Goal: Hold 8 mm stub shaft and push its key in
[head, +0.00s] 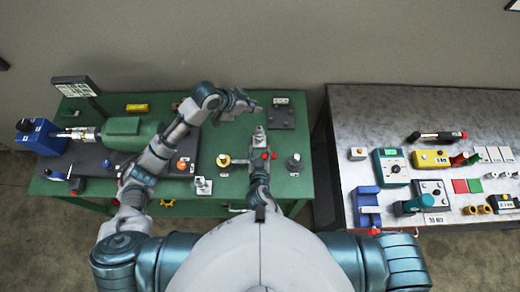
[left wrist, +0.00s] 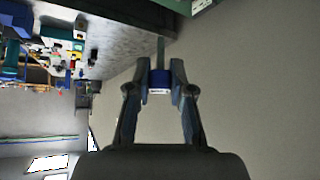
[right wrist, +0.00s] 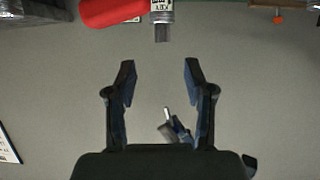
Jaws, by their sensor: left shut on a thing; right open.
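My left gripper (head: 250,105) reaches over the back of the green bench and is shut on a small blue piece, taken to be the stub shaft. In the left wrist view the blue piece (left wrist: 159,80) sits between the fingertips, with a greenish-grey rod (left wrist: 161,48) extending beyond it. My right gripper (head: 259,140) is lower and nearer me. In the right wrist view its fingers (right wrist: 160,75) stand apart with nothing gripped. A piece marked KEY (right wrist: 162,12), with a dark tip, is beyond the fingertips. I cannot see the shaft's keyway.
A red part (right wrist: 115,10) lies close beside the key piece. The green bench holds a green motor (head: 122,130), a yellow part (head: 223,160), a grey knob (head: 294,162) and a dark labelled plate (head: 282,118). A grey table (head: 350,115) with several tools stands right, across a gap.

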